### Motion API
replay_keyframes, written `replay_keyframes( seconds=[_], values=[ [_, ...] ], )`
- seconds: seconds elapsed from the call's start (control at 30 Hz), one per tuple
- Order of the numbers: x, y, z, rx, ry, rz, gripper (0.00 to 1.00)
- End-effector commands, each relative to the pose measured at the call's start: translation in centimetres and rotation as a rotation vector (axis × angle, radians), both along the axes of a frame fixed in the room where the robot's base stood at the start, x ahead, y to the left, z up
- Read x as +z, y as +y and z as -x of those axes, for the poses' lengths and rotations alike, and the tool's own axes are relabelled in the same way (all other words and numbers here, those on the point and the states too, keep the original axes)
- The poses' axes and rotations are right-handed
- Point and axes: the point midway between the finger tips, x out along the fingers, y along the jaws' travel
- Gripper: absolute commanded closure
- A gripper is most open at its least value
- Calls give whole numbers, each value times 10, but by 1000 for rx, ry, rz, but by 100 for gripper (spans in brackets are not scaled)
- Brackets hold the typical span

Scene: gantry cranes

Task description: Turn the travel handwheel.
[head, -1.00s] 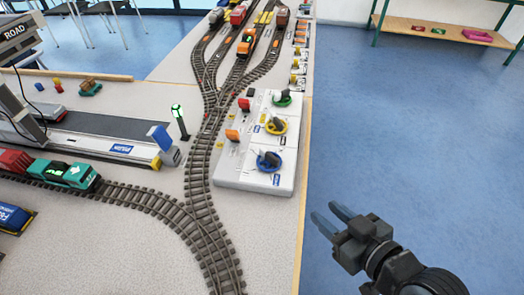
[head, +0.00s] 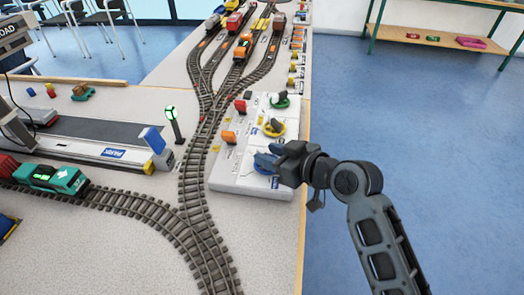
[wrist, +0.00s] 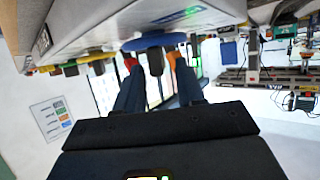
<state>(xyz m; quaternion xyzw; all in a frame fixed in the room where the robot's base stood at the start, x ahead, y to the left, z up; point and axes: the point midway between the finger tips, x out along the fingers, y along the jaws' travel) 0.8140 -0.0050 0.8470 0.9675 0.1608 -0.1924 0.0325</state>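A white control panel (head: 225,178) on the table edge carries a green handwheel (head: 281,101), a yellow handwheel (head: 274,129) and a blue handwheel (head: 261,169). I cannot read which one is labelled travel. My gripper (head: 262,156) is over the blue wheel and partly hides it in the head view. In the wrist view the blue wheel (wrist: 140,43) lies just past my open fingers (wrist: 158,68). Its dark knob (wrist: 155,63) stands between the fingertips, with gaps showing on both sides. Contact is not visible.
Orange (head: 229,137) and red (head: 240,105) levers stand on the panel's left side. Model tracks (head: 195,165) with trains run left of it, beside a green signal post (head: 172,120).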

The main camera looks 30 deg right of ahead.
Motion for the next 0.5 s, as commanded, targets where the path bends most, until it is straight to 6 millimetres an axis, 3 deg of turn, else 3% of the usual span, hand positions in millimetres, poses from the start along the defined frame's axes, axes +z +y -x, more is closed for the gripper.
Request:
replay_keyframes(
  seconds=[0.2,0.5],
  values=[
    [-10,8,-23,0,0,-1,62],
    [-13,10,-28,-1,0,0,62]
  ],
)
